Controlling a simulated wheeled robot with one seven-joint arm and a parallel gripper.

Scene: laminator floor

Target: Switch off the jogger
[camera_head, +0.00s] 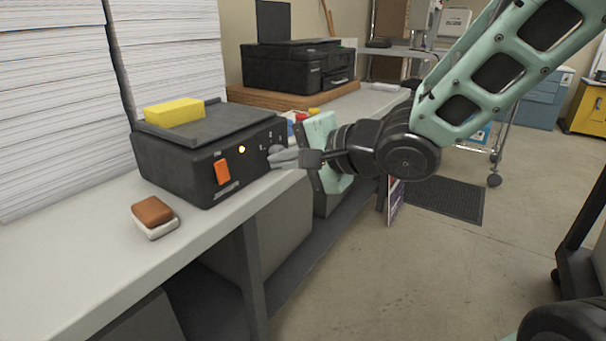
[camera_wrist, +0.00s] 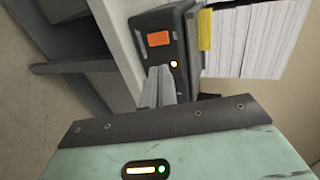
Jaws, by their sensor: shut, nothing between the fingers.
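The jogger is a dark box (camera_head: 180,168) on the white bench, with a yellow block (camera_head: 174,111) on its flat top. Its front has an orange rocker switch (camera_head: 222,172), a lit amber lamp (camera_head: 241,149) and a grey knob, partly hidden behind my fingers. My gripper (camera_head: 273,159) is shut and empty, with its fingertips close to the front by the knob, right of the switch and lamp. I cannot tell whether they touch. In the wrist view the fingers (camera_wrist: 160,72) point at the panel, with the orange switch (camera_wrist: 158,39) and glowing lamp (camera_wrist: 173,64) beyond the tips.
Tall paper stacks (camera_head: 170,50) stand behind the jogger. A brown-and-white block (camera_head: 153,216) lies on the bench (camera_head: 75,260) in front of it. A black machine (camera_head: 298,68) sits on a wooden board farther back. The floor to the right is open, with a dark mat (camera_head: 445,198).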

